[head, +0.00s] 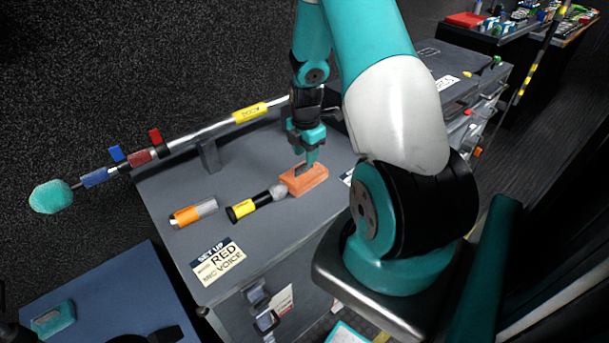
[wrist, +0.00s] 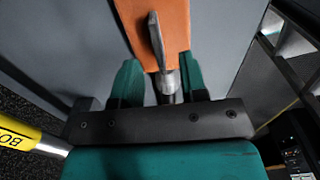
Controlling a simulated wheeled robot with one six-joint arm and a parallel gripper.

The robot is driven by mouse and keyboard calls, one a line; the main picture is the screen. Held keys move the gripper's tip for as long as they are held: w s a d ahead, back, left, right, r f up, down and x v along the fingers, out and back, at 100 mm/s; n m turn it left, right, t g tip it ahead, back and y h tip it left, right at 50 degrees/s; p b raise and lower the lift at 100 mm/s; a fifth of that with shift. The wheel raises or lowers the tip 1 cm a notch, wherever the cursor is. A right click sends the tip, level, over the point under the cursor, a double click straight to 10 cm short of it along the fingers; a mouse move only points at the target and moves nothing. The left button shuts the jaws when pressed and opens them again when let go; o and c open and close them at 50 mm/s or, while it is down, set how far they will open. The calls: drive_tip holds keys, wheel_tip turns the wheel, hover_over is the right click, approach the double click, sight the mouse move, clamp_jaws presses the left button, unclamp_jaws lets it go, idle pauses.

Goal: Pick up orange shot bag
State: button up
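The orange shot bag (head: 308,183) lies on the grey case top, below my gripper (head: 309,158) in the head view. In the wrist view the orange bag (wrist: 158,12) reaches in from the top edge, with a grey handle standing up from it. My gripper (wrist: 158,78) is open, with its teal fingers apart on either side of the handle's near end. I cannot tell whether either finger touches the handle. My gripper hides part of the bag in both views.
A microphone with a yellow band (head: 246,207) lies with its grey head close to the bag's left end. An orange-and-grey cylinder (head: 193,211) lies further left. A boom pole (head: 215,130) runs along the back on a bracket.

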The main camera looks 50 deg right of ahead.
sight(304, 163)
wheel_tip(304, 163, down, 5)
drive_tip(key=shift+w+a+p, duration=0.15)
drive_tip(key=shift+p, duration=0.4)
clamp_jaws()
drive_tip(key=shift+r, duration=0.1)
idle(0.9)
